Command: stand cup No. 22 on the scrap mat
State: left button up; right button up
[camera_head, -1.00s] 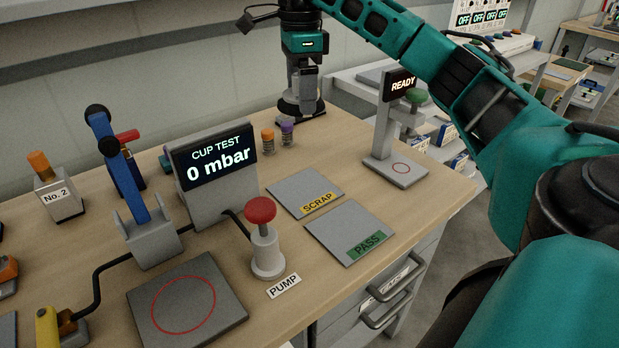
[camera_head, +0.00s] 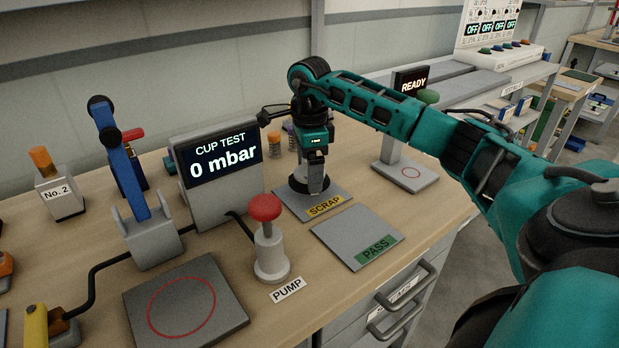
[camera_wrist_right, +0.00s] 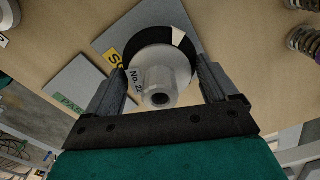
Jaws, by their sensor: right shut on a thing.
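Cup No. 22 (camera_wrist_right: 160,80) has a pale grey body and a wide black lip, with part of its number label showing in the right wrist view. My right gripper (camera_head: 317,186) is shut on the cup's body, one finger on each side. The cup's black lip (camera_head: 299,186) shows over the rear part of the grey scrap mat (camera_head: 335,196), and the cup looks upright. I cannot tell whether the lip touches the mat or hangs just above it. The scrap mat also shows behind the cup in the right wrist view (camera_wrist_right: 112,36). My left gripper is not in view.
The pass mat (camera_head: 345,235) lies in front of the scrap mat. The red pump button (camera_head: 265,208) and the cup test display (camera_head: 220,160) stand to the left. Small spring parts (camera_head: 274,142) stand behind, and the READY stand (camera_head: 405,172) is at the right.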

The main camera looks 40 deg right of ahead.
jog(key=shift+f, duration=1.25)
jog(key=shift+f, duration=0.15)
jog(key=o, duration=0.9)
notch_tip(320, 180, up, 12)
jog(key=shift+r+p, duration=0.2)
jog(key=shift+p, duration=0.3)
jog(key=shift+s+f, duration=0.1)
